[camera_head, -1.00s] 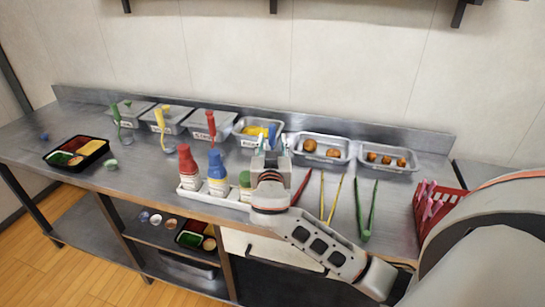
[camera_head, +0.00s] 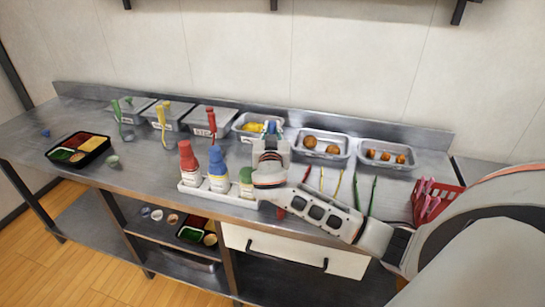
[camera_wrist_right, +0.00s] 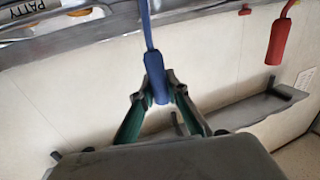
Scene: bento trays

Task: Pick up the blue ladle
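The blue ladle (camera_head: 271,127) stands at the metal bin with yellow food at the back of the counter. Its handle (camera_wrist_right: 157,82) points at my right gripper in the right wrist view, and its thin shaft runs up out of that picture. My right gripper (camera_head: 271,133) is at the handle. In the wrist view its two fingers (camera_wrist_right: 157,90) close in on both sides of the handle end and appear to touch it. The ladle's bowl is hidden. My left gripper is not in view.
Sauce bottles (camera_head: 218,170) stand in a white tray in front. Bins of fried food (camera_head: 325,156) and tongs (camera_head: 339,186) lie to the right. A black bento tray (camera_head: 93,157) is at the left.

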